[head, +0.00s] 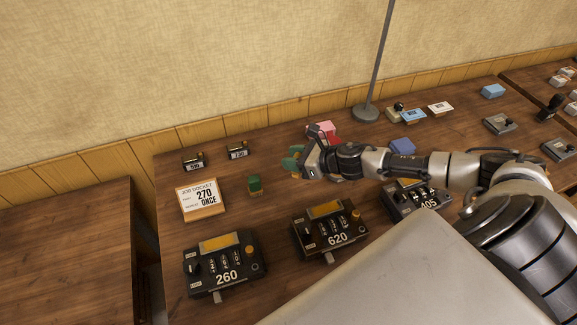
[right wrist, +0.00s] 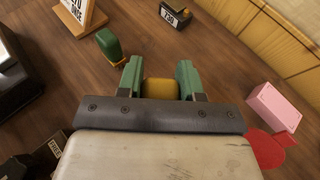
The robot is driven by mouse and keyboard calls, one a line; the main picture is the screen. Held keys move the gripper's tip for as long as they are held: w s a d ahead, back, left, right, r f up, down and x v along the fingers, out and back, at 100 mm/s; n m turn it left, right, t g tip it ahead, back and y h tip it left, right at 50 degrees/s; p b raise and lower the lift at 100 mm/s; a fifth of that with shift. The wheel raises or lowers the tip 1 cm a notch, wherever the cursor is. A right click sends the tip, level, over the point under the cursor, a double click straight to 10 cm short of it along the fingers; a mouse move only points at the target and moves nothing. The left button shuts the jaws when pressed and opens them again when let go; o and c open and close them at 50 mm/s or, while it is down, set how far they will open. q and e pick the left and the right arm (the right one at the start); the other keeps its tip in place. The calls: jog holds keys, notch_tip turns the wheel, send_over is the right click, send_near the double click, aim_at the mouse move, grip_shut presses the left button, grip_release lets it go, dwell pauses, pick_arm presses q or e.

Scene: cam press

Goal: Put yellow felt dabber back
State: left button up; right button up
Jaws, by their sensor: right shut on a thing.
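My right gripper (head: 291,163) has green fingers and is shut on a yellow thing, likely the yellow felt dabber (right wrist: 160,88). The dabber shows between the two fingertips in the right wrist view; its lower part is hidden. The gripper is above the table, right of a green dabber-like block (head: 255,185) with a yellowish base, which also shows in the right wrist view (right wrist: 108,45). I cannot tell how high the held thing is above the table. My left gripper is not in view.
A job docket (head: 200,198) reading 270 ONCE stands at left. Black counter boxes marked 260 (head: 225,264), 620 (head: 329,230) and 405 (head: 416,199) stand along the front. A pink block (right wrist: 276,105) and a red piece (right wrist: 268,146) lie beside the gripper. A lamp base (head: 366,114) stands behind.

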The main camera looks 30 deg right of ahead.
jog(key=f+b, duration=0.1)
jog(key=w+f+b, duration=0.1)
jog(key=f, duration=0.1)
jog(key=f+b, duration=0.1)
jog(key=f, duration=0.1)
jog(key=shift+w+a+b, duration=0.2)
jog(key=shift+a+b, duration=0.1)
jog(key=shift+a, duration=0.05)
jog(key=shift+f, duration=0.1)
jog(key=shift+f, duration=0.15)
jog(key=o, duration=0.9)
